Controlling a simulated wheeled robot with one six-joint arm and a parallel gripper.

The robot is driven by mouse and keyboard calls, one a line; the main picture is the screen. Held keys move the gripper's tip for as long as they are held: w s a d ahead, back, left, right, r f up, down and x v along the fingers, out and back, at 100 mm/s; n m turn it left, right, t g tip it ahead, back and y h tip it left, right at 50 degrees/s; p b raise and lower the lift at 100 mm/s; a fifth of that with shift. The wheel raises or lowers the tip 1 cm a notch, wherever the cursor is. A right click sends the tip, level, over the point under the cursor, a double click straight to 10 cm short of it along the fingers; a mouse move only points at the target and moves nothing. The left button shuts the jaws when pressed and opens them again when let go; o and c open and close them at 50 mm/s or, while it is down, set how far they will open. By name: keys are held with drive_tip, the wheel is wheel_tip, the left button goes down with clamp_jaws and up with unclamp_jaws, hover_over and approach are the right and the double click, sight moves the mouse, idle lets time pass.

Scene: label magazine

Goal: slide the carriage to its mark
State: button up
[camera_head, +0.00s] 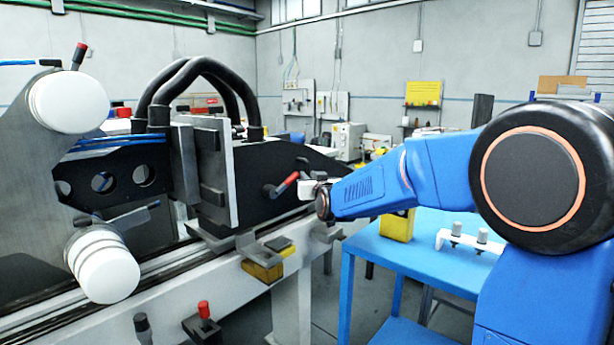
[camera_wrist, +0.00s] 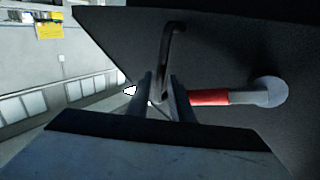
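The carriage (camera_head: 265,165) is a dark upright assembly with a grey front plate and thick black hoses, standing on a long rail (camera_head: 165,290). A red-gripped lever (camera_head: 284,185) sticks out of its dark side face; it also shows in the wrist view (camera_wrist: 209,97), right of my fingers. My gripper (camera_head: 318,190) is at this face, partly hidden by my wrist in the head view. In the wrist view my gripper (camera_wrist: 160,88) has its two fingers apart, with a bent dark rod handle (camera_wrist: 174,40) rising between and beyond them. Contact with the rod is unclear. I cannot make out the mark.
White rollers (camera_head: 68,102) stand at the left. A red-topped knob (camera_head: 204,310) is near the rail's front. A yellow block (camera_head: 262,271) sits beneath the carriage's bracket. A blue table (camera_head: 430,258) with a yellow box (camera_head: 397,225) is at the right, below my arm.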

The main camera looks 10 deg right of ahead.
drive_tip(key=shift+w, duration=1.6)
drive_tip(key=shift+c, duration=0.7)
clamp_jaws()
drive_tip(key=shift+a, duration=0.1)
